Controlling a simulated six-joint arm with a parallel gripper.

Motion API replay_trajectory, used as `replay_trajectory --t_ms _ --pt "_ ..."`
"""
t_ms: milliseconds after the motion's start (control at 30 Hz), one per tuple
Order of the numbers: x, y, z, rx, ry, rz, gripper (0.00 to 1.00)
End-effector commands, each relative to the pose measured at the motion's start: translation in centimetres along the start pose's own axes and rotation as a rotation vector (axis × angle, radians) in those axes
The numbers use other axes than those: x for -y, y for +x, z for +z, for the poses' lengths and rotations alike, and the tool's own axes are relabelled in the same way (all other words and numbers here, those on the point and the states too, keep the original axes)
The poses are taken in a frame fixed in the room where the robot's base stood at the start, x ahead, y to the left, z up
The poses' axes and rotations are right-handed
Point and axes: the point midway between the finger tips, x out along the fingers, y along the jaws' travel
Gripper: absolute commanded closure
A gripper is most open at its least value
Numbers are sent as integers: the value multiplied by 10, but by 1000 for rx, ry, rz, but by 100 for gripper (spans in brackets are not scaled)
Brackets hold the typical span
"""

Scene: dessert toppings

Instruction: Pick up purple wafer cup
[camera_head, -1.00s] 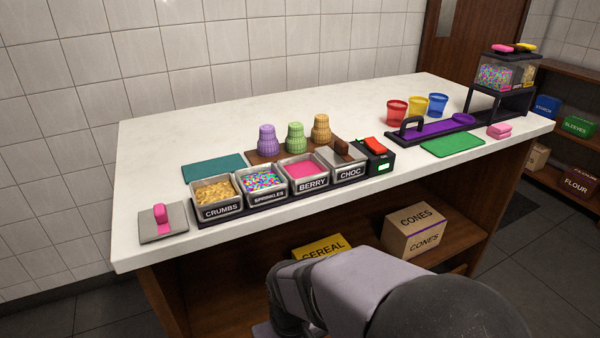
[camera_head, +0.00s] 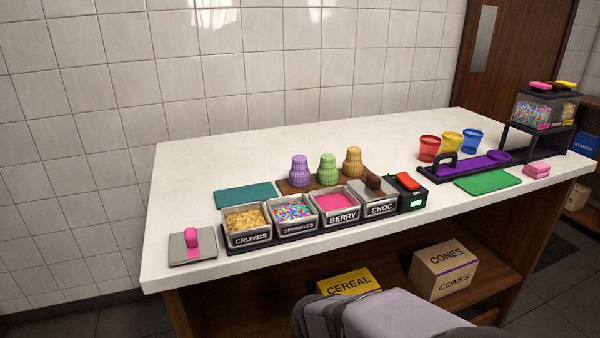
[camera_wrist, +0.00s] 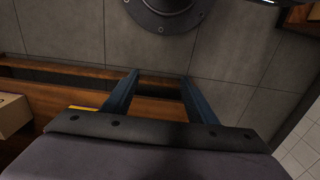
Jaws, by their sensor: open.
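The purple wafer cup (camera_head: 299,171) stands upside down, narrow end up, at the left of a row on a brown board (camera_head: 334,184) on the white counter. A green wafer cup (camera_head: 327,169) and a tan wafer cup (camera_head: 353,162) stand to its right. My gripper (camera_wrist: 158,78) shows only in the wrist view. Its two fingers are apart with nothing between them, above the floor and a wooden shelf. It is away from the cups, and no cup shows in the wrist view.
Topping trays of crumbs (camera_head: 245,220), sprinkles (camera_head: 292,210), berry (camera_head: 337,201) and choc (camera_head: 378,197) stand in front of the cups. A teal mat (camera_head: 245,195) lies left of them. A black device (camera_head: 410,192) stands right. The counter behind (camera_head: 220,160) is clear.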

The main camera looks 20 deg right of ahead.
Motion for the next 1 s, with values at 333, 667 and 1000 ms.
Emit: replay_trajectory --t_ms 333,667,1000 --pt "-2 -10 -4 3 -2 2 48" --pt "-30 -107 -48 39 -27 21 48" --pt "-88 -235 -103 108 -61 47 48"
